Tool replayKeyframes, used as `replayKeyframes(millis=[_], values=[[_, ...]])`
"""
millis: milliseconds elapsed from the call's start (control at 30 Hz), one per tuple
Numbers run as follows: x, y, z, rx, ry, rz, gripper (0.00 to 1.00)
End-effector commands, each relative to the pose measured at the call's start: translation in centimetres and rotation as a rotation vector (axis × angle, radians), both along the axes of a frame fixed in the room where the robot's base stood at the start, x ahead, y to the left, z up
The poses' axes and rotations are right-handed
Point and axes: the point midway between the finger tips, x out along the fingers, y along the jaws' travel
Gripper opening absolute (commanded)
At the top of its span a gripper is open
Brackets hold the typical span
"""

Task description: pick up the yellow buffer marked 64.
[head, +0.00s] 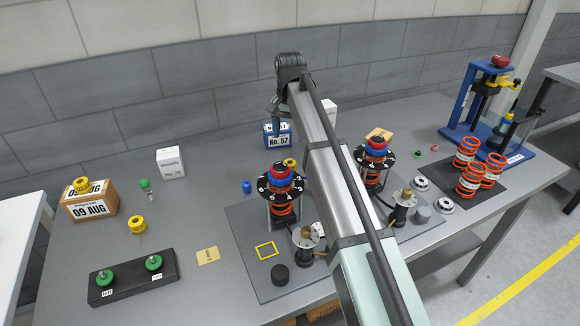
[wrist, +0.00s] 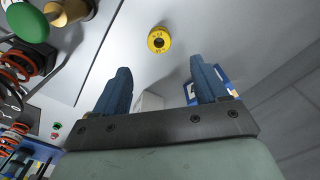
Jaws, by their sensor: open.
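In the wrist view, a round yellow buffer (wrist: 159,40) with a dark centre stands on the grey table, beyond and between my fingertips; its marking is too small to read. It seems to be the yellow buffer (head: 290,163) in the head view, partly hidden behind the red-and-blue-topped spring unit. Two more yellow buffers show at left: one on the table (head: 137,226), one on the cardboard box (head: 81,184). I cannot read 64 on any. My gripper (wrist: 160,72) is open and empty, apart from the buffer; in the head view it (head: 279,108) is above the table's back.
A blue box marked No. 57 (head: 277,134) stands behind the buffer; its edge shows beside my right finger in the wrist view (wrist: 225,82). Spring units (head: 284,218) stand in front. A blue press (head: 490,105) is at right. The left-middle table has free room.

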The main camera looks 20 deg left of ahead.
Motion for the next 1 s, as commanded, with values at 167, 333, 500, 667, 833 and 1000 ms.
replayKeyframes(millis=[167,333,500,667,833,1000], values=[[-0.1,-0.1,-3.2,-0.001,0.0,-0.002,0.73],[0.0,-0.1,-5.7,-0.001,-0.001,-0.003,0.73],[0.1,-0.1,-6.7,0.0,-0.002,-0.003,0.73],[0.1,-0.1,-7.7,-0.001,-0.002,-0.003,0.73],[0.1,-0.3,-9.9,-0.001,-0.001,-0.003,0.73],[0.1,-0.2,-11.6,0.0,-0.003,-0.004,0.73]])
